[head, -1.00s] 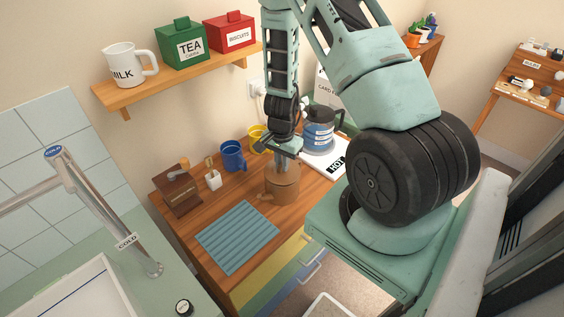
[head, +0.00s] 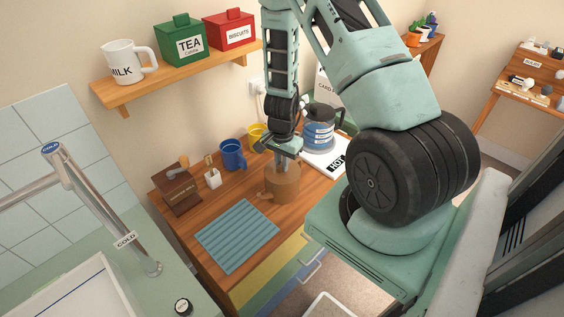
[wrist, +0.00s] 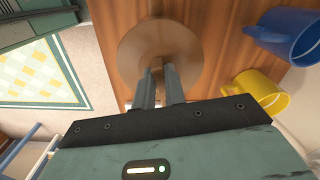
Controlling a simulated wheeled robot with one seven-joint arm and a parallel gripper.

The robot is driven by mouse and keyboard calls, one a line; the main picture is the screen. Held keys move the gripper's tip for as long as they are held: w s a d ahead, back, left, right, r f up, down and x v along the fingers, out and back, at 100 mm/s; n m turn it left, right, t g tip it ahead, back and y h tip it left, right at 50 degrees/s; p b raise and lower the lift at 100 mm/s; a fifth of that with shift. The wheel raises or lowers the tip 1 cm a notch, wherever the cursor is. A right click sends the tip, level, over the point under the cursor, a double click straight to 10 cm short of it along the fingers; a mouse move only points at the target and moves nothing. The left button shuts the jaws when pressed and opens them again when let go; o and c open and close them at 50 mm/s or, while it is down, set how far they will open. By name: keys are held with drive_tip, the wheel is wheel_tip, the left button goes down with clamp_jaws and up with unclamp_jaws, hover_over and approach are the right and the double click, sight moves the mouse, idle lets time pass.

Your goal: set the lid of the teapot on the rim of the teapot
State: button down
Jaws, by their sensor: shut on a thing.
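The brown teapot (head: 281,185) stands on the wooden counter, its spout pointing left in the head view. My gripper (head: 281,164) is directly over it, pointing down. In the wrist view the lid (wrist: 145,45) is a round brown disc, and my gripper (wrist: 160,72) is shut on its small knob. The lid is at the teapot's top, roughly centred and looking level. The disc hides the teapot's rim in the wrist view, so I cannot tell whether lid and rim touch.
A blue mug (head: 233,155) and a yellow mug (head: 257,137) stand behind the teapot. A glass pot with blue contents (head: 318,132) stands on a white HOT board (head: 330,163) to the right. A ribbed blue mat (head: 237,237) lies in front. A wooden box (head: 178,192) is at left.

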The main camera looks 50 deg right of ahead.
drive_tip(key=c, duration=1.4)
unclamp_jaws()
drive_tip(key=shift+r+p, duration=3)
drive_tip(key=shift+r, duration=0.55)
